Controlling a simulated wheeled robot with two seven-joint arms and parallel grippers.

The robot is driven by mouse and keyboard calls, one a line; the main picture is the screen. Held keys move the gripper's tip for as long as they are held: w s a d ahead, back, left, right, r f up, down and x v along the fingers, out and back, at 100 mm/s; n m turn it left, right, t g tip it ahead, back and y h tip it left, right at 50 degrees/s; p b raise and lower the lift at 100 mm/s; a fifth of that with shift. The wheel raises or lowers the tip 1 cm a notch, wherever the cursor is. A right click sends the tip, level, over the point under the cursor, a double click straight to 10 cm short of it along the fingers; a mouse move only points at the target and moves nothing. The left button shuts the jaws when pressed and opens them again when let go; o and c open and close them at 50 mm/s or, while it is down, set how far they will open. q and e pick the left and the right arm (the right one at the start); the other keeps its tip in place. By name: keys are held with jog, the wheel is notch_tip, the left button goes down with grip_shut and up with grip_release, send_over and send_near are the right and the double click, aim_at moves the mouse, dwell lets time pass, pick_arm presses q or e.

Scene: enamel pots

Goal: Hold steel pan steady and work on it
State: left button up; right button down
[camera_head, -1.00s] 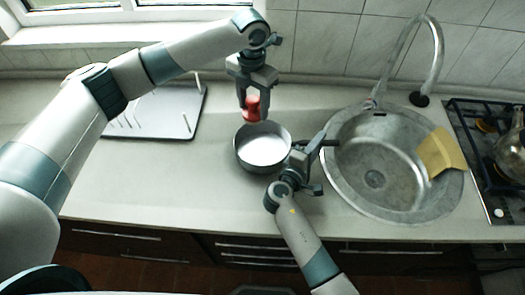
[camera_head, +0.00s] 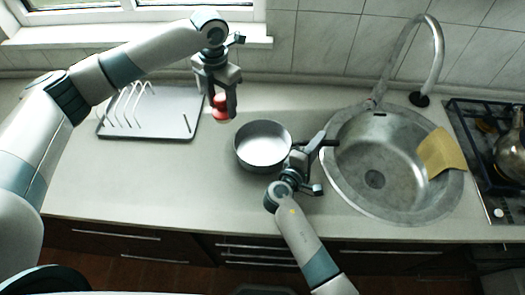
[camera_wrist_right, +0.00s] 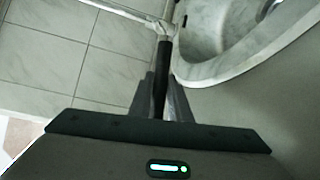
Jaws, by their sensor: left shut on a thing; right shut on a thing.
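The steel pan (camera_head: 263,160) sits on the counter left of the sink, and its inside looks empty. My right gripper (camera_head: 304,153) is at the pan's right side, shut on its dark handle. In the right wrist view the dark handle (camera_wrist_right: 163,62) runs up between the fingers of the right gripper (camera_wrist_right: 164,98). My left gripper (camera_head: 221,106) is shut on a small red object (camera_head: 221,103). It holds this to the upper left of the pan, apart from it. The fingers hide part of the red object, and I cannot tell what it is.
A dish rack (camera_head: 150,134) stands on the counter at the left, close to the left gripper. The round sink (camera_head: 350,190) with a tall faucet (camera_head: 437,60) and a yellow cloth (camera_head: 440,152) is at the right. A kettle (camera_head: 511,150) stands on the stove. The front left counter is clear.

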aim_at(221, 97)
jog(key=c, duration=1.6)
grip_release()
jog(key=shift+o, duration=0.2)
jog(key=v, duration=1.2)
jog(key=shift+a, duration=0.1)
